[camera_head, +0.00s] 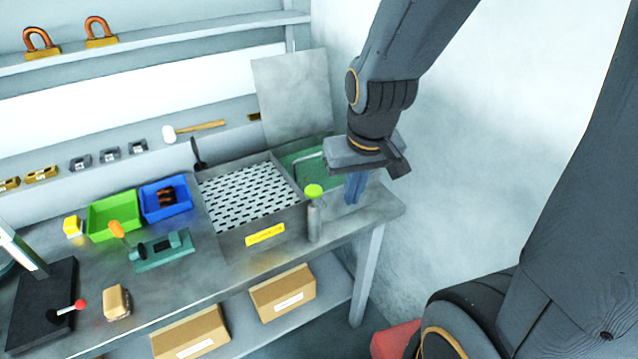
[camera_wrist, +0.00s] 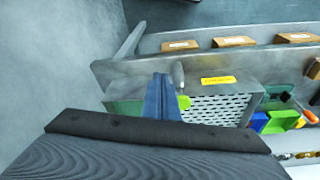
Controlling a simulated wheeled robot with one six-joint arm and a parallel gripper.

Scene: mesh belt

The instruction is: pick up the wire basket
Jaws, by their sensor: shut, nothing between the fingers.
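A green container with a thin pale rim or handle (camera_head: 307,167) sits at the right end of the bench, beside the grey slotted box. It may be the wire basket, but my gripper and wrist partly hide it and I cannot make out any mesh. In the wrist view a greenish strip (camera_wrist: 125,107) shows left of my fingers. My gripper (camera_head: 353,190) points down above the bench's right end, to the right of the green container. Its blue fingers are together and empty, and they also show in the wrist view (camera_wrist: 160,98).
A grey box with a slotted white top (camera_head: 227,228) and a yellow label stands on the bench. A bottle with a green cap (camera_head: 314,218) stands at its front right corner. A grey panel (camera_head: 295,95) leans behind. Green (camera_head: 97,222) and blue bins (camera_head: 150,211) stand left.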

